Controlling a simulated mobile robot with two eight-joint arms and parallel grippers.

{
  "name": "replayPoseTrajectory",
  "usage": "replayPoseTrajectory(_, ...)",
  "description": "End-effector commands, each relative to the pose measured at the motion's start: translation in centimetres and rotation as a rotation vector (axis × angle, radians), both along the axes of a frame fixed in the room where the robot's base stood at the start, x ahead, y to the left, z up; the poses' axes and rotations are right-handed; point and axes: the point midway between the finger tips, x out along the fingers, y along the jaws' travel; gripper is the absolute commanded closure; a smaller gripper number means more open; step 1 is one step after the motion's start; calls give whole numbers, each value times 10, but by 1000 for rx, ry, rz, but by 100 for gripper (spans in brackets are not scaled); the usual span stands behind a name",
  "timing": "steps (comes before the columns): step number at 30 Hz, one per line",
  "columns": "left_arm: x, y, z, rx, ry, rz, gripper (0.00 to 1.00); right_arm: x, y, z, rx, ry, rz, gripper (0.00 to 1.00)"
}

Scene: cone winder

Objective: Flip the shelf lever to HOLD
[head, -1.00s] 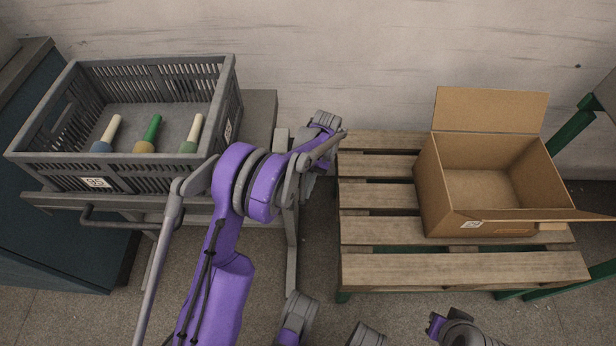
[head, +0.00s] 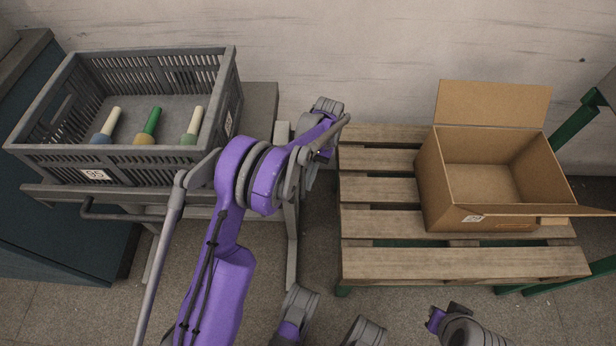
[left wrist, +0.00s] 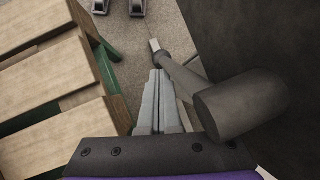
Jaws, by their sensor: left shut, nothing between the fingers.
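My left gripper (left wrist: 157,78) shows in the left wrist view with its two grey fingers together and nothing between them. Close to its right is a dark grey rod with a thick cylindrical end (left wrist: 240,108); its far end is pale. I cannot tell whether this rod is the shelf lever or whether the fingers touch it. No HOLD marking can be read. In the head view my purple left arm reaches over the gap between the crate's stand and the pallet, and hides its fingers.
A grey crate (head: 90,172) with several coloured cones stands on a grey stand (head: 262,100) at left. An open cardboard box (head: 455,190) sits on a wooden pallet (head: 380,222) at right; the pallet also shows in the left wrist view (left wrist: 50,75). Floor shows between them.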

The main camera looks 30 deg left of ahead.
Motion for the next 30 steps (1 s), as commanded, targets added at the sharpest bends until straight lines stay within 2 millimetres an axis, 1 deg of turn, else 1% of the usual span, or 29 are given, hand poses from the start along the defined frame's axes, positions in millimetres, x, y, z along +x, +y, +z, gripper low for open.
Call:
replayPoseTrajectory(1, 5, 0, 10, 0, 0, 0, 100, -1, 0, 4, 0, -1, 0, 100)
replayPoseTrajectory(6, 24, 0, 41, 0, 0, 0, 100, -2, 0, 12, 0, -3, 0, 100)
replayPoseTrajectory(9, 33, 1, 57, 0, 0, 0, 100, -3, 0, 16, 0, -4, 0, 100)
replayPoseTrajectory(12, 41, 1, 68, 0, 0, 0, 100, -3, 0, 19, 0, -5, 0, 100)
replayPoseTrajectory(17, 47, 1, 78, 0, 0, 0, 100, -3, 0, 21, 0, -5, 0, 100)
replayPoseTrajectory(26, 48, 0, 80, 0, -4, -1, 100, -3, 0, 21, 0, -5, 0, 100)
replayPoseTrajectory(28, 46, -1, 86, 0, -17, -3, 100, -3, 0, 21, 0, -5, 0, 100)
replayPoseTrajectory(30, 41, -3, 95, 0, -44, -9, 100, -3, 0, 21, 0, -5, 0, 100)
